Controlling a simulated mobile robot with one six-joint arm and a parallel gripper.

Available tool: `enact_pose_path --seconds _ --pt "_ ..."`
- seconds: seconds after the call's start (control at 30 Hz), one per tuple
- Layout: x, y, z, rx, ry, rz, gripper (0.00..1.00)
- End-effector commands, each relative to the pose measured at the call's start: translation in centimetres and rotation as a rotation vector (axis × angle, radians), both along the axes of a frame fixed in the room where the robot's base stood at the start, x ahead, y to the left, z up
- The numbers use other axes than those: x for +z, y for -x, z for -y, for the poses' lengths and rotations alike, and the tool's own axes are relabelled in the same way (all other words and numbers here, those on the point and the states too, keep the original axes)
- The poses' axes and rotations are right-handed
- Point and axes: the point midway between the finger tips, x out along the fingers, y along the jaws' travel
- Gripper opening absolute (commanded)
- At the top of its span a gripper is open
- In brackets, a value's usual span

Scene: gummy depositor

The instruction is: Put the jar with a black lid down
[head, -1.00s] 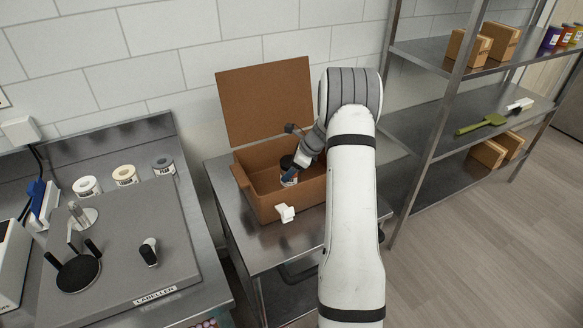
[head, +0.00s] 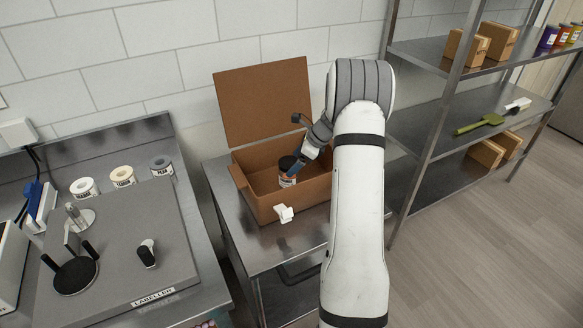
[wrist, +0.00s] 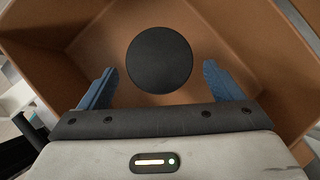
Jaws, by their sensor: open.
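The jar with a black lid (head: 287,172) stands inside the open cardboard box (head: 275,207) on the metal table. In the wrist view its round black lid (wrist: 160,60) shows from above, beyond and between the fingertips. My gripper (wrist: 158,84) is open, with one blue finger on each side and a gap between each finger and the lid. In the head view my gripper reaches into the box from the right, close to the jar. Whether a finger touches the jar's side is hidden.
The box's lid flap (head: 262,103) stands up at the back. A white tape piece (head: 285,213) is at the box's front. A labeller bench (head: 120,235) with several label rolls is at left. A metal shelf (head: 465,125) with boxes and a green tool is at right.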

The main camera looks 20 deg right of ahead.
Motion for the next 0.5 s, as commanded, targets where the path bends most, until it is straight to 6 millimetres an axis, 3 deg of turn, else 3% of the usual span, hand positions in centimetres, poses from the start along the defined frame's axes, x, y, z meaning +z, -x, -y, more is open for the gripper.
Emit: enact_pose_path --seconds 0.1,0.3,0.5 --pt "2.3 0.8 1.3 -0.002 0.003 0.004 0.86" --pt "5.1 1.9 2.6 -0.001 0.002 0.002 0.86" --pt "6.7 2.6 2.3 0.032 0.018 0.009 0.86"
